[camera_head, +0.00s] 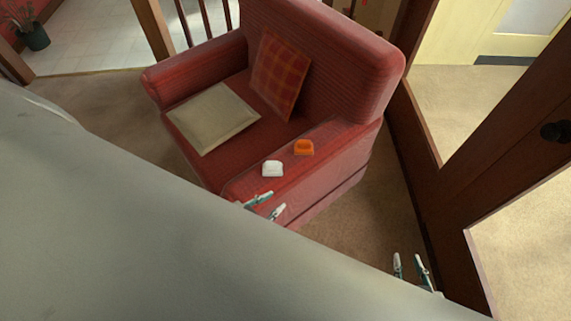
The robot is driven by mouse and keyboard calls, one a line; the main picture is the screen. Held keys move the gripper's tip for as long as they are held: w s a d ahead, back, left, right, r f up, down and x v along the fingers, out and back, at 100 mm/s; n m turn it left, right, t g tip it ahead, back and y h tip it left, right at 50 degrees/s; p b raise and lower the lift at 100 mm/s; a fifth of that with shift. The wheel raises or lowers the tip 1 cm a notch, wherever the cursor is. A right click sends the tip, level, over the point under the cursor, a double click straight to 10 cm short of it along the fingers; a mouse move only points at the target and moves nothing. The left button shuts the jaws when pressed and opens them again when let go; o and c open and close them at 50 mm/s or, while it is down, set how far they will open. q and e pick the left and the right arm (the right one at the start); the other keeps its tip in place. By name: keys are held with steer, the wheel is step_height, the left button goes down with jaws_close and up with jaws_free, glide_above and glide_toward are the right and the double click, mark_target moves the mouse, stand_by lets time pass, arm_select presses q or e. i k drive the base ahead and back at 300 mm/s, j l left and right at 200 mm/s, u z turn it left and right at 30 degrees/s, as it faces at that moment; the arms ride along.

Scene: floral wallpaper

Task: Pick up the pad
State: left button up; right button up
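A flat beige square pad (213,117) lies on the seat of the red armchair (190,90). A small white item (272,169) and a small orange item (304,147) lie on the chair's near armrest; I cannot tell what they are. My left gripper (268,205) is open and empty at the front end of that armrest, just below the white item and apart from it. My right gripper (410,266) is open and empty over the carpet at the lower right. Both arms behind the grippers are hidden.
A plaid cushion (279,74) leans on the chair back. A dark wooden glazed door (500,135) with a round knob stands at the right. Carpet (366,222) is clear between chair and door. A potted plant (34,37) stands far left. Grey covers the lower left.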

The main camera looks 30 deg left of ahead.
mark_target(270, 168)
steer(key=k+j+z, duration=0.15)
steer(key=j, duration=0.15)
steer(key=j+z, duration=0.2)
steer(key=k+j+z, duration=0.15)
steer(key=j, duration=0.6)
steer(key=k+j, duration=0.15)
steer(key=j, duration=0.2)
steer(key=i, duration=0.25)
steer(key=z, duration=0.05)
